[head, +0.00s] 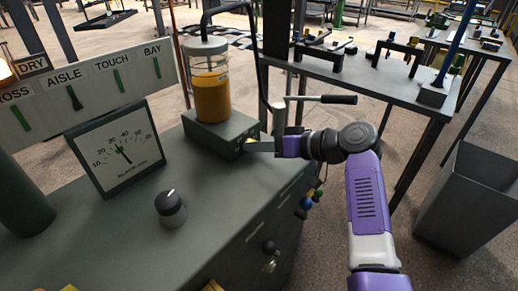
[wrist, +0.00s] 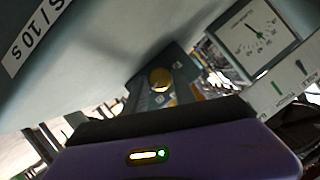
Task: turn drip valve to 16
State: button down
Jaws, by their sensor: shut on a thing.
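The drip valve looks to be the small brass knob (wrist: 160,79) on the front of the grey box (head: 222,136) under a jar of amber liquid (head: 212,97). My gripper (head: 258,146) reaches in from the right and is shut on this knob. In the wrist view the knob's round face shows between the fingers. In the head view the fingers hide most of it. A square dial (head: 118,148) stands on the bench to the left. The dial also shows in the wrist view (wrist: 254,38), too small to read exactly.
A black knob (head: 171,208) stands on the bench top (head: 105,235). A panel (head: 90,85) with several labelled slots stands behind the dial. A lever with a black handle (head: 338,99) is just above my wrist. A grey bin (head: 470,200) is at the right.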

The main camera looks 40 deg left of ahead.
jog(key=shift+w+f+m+g+y+b, duration=0.1)
jog(key=shift+m+g+y+b, duration=0.05)
jog(key=shift+m+g+b, duration=0.4)
jog(key=shift+f+m+g+y+b, duration=0.15)
jog(key=shift+m+g+b, duration=0.2)
jog(key=shift+m+b, duration=0.35)
jog(key=shift+r, duration=0.1)
jog(key=c, duration=1.3)
grip_release()
jog(key=shift+p+v, duration=0.65)
jog(key=shift+v, duration=3.35)
jog(key=shift+w, duration=0.1)
